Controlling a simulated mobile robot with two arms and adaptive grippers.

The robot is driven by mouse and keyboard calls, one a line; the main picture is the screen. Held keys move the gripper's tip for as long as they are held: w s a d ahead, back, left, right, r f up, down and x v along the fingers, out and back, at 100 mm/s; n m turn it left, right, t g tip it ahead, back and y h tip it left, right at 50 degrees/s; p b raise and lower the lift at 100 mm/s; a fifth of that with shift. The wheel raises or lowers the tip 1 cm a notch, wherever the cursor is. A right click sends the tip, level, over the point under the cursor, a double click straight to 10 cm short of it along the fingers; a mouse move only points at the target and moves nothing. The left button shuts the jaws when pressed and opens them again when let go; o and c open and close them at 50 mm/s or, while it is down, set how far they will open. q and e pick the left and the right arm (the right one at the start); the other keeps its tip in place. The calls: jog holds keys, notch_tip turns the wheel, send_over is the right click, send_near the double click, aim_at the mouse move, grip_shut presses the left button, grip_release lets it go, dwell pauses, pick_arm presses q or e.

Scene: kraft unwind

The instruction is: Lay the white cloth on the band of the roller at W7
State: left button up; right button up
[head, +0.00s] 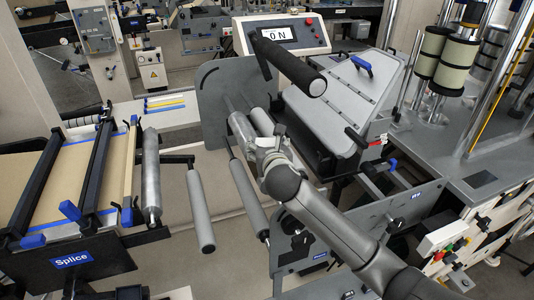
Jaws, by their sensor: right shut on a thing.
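My right arm reaches in from the lower right. Its gripper (243,130) is at the rollers in the middle of the head view, beside the grey side plate. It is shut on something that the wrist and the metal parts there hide. I cannot make out the white cloth. Grey rollers (200,210) and (249,196) hang below and left of the wrist. A small blue label (416,194) on the right-hand plate is too small to read surely, so I cannot tell which roller is at W7. My left gripper is not in view.
The splice table (75,170) with brown web and blue-ended bars stands at the left, a shiny roller (151,175) beside it. A thick black bar (288,62) juts out above the gripper, below a control panel (282,36). The grey sloped cover (345,105) stands right of the gripper.

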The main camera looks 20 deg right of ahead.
jog(key=shift+s+f, duration=0.1)
jog(key=shift+f, duration=1.25)
jog(key=o, duration=1)
jog(key=shift+f, duration=0.1)
jog(key=b+v, duration=0.1)
jog(key=v, duration=1.1)
